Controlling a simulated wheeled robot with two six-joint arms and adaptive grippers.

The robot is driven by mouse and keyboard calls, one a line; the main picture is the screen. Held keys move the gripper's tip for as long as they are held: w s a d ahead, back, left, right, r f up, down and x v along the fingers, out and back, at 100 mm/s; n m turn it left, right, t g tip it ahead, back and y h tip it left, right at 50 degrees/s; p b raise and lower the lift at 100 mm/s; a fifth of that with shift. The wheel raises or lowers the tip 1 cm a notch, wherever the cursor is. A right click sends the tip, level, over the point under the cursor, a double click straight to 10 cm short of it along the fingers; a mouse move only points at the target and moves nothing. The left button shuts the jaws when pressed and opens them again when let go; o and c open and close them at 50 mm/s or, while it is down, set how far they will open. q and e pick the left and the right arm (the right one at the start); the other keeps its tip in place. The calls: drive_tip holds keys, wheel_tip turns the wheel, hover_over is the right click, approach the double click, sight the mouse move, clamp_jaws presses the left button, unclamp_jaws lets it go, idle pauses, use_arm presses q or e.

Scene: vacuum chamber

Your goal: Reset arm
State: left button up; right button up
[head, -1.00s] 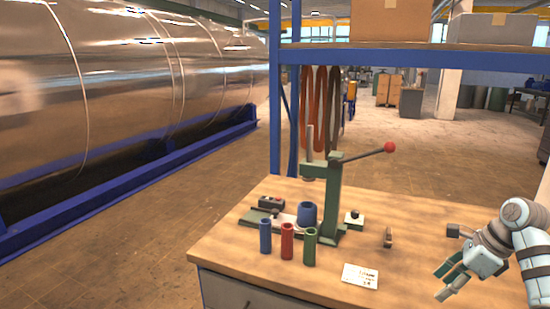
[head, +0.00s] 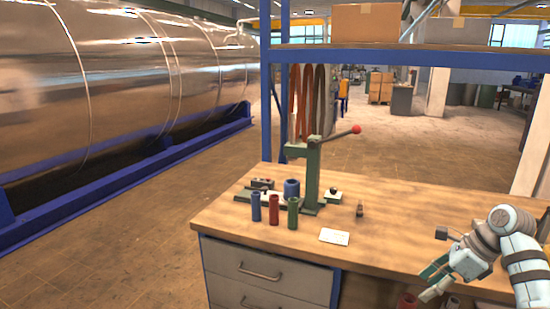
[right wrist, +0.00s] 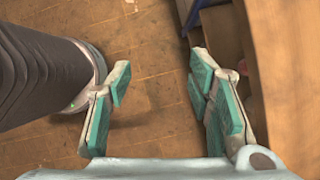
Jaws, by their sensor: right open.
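My right gripper (head: 434,283) is at the lower right of the head view, by the front edge of the wooden workbench (head: 400,225). In the right wrist view its two teal-padded fingers (right wrist: 160,98) stand wide apart with nothing between them. Tiled floor shows below them, and the bench edge is close on the right. My left gripper is not in view.
A green press (head: 312,175) with a red-knobbed lever stands on the bench. Before it are a blue tube (head: 256,207), a red tube (head: 274,210) and a green tube (head: 293,212). A white card (head: 334,237) lies nearby. A blue-edged shelf (head: 400,57) spans above.

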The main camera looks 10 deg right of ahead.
drive_tip(key=w+a+f+m+t+y, duration=0.25)
drive_tip(key=a+f+m+y, duration=0.2)
drive_tip(key=a, duration=0.25)
drive_tip(key=w+a+f+m+t+y, duration=0.2)
drive_tip(key=w+a+f+m+y, duration=0.1)
drive_tip(key=a+f, duration=0.4)
wheel_tip(320, 180, down, 11)
drive_tip(key=s+m+t+h, duration=0.2)
drive_tip(key=m+t+h, duration=0.35)
drive_tip(key=m, duration=0.95)
drive_tip(key=s+d+f+m+g+h, duration=0.35)
drive_tip(key=s+f+m+h, duration=0.25)
drive_tip(key=s+f+m, duration=0.95)
drive_tip(key=s+a+f+m+g, duration=0.1)
drive_tip(key=s+f, duration=0.4)
drive_tip(key=s, duration=0.5)
drive_tip(key=s+a+f+m+g, duration=0.2)
drive_tip(key=s+f+m+g, duration=0.1)
drive_tip(key=s, duration=0.7)
drive_tip(key=s+a+f+m+g+h, duration=0.1)
drive_tip(key=s+f+g, duration=0.3)
drive_tip(key=s, duration=0.6)
wheel_tip(320, 180, down, 3)
drive_tip(key=shift+s+a+r+m+g, duration=0.2)
drive_tip(key=shift+a+m+g, duration=0.15)
drive_tip(key=shift+a+m, duration=0.45)
